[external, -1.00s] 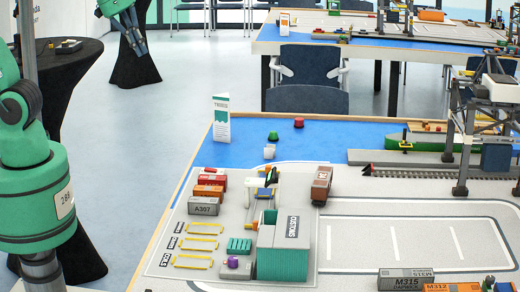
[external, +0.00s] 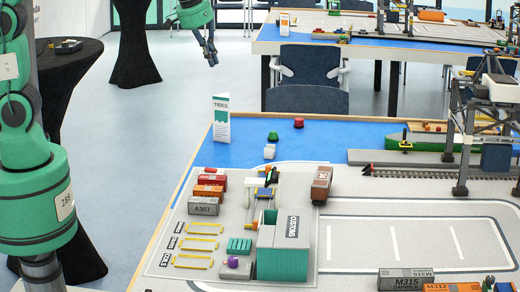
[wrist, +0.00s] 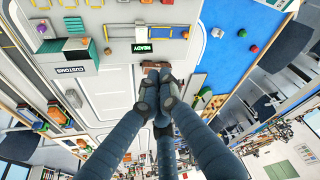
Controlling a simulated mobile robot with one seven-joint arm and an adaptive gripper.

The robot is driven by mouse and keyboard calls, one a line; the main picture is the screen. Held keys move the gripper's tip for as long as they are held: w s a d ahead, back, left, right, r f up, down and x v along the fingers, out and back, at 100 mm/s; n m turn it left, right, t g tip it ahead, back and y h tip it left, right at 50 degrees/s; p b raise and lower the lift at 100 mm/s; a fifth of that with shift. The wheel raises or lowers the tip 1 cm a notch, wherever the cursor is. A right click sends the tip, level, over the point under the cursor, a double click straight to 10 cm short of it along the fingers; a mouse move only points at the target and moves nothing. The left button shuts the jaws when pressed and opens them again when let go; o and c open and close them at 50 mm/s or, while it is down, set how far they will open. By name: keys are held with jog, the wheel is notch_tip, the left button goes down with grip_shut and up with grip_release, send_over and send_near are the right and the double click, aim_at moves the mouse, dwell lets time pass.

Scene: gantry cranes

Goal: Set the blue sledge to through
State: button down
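A small blue piece (external: 264,192), which looks like the blue sledge, sits by the yellow-edged track behind the customs building (external: 284,245) in the external view. Any through mark is too small to read. My gripper (external: 212,63) hangs in the air beyond the table's far left corner, well away from the blue piece. In the wrist view its fingers (wrist: 157,70) converge at the tips and look shut, with nothing visibly held; a brown container lies behind them.
Several containers (external: 207,190) stand in a row left of the track. A brown container (external: 322,184) stands to its right. A white card (external: 221,117) and small green and red pieces (external: 298,122) stand on the blue area. A gantry crane (external: 470,130) rises at right.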

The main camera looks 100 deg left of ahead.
jog(key=w+a+f+n+g, duration=0.1)
jog(key=w+a+f+n, duration=0.3)
jog(key=w+a+f, duration=0.8)
jog(key=w+a+f+n+g, duration=0.1)
jog(key=a+f+n, duration=0.1)
jog(key=a+f, duration=0.6)
jog(key=w+a+f+n+g+y+b, duration=0.1)
jog(key=a+f+n, duration=0.1)
jog(key=a+f, duration=0.6)
notch_tip(320, 180, down, 5)
jog(key=shift+f+n, duration=0.15)
jog(key=shift+n, duration=0.25)
jog(key=shift+w+a+f, duration=0.1)
jog(key=shift+a+f, duration=0.05)
jog(key=b+x, duration=0.1)
jog(key=x, duration=0.8)
jog(key=shift+a+f+b, duration=0.1)
jog(key=shift+a+b, duration=0.05)
jog(key=shift+b, duration=0.15)
jog(key=shift+f, duration=0.3)
jog(key=shift+d+r, duration=0.15)
jog(key=shift+d, duration=1.1)
jog(key=shift+d+b, duration=0.3)
jog(key=shift+d, duration=0.4)
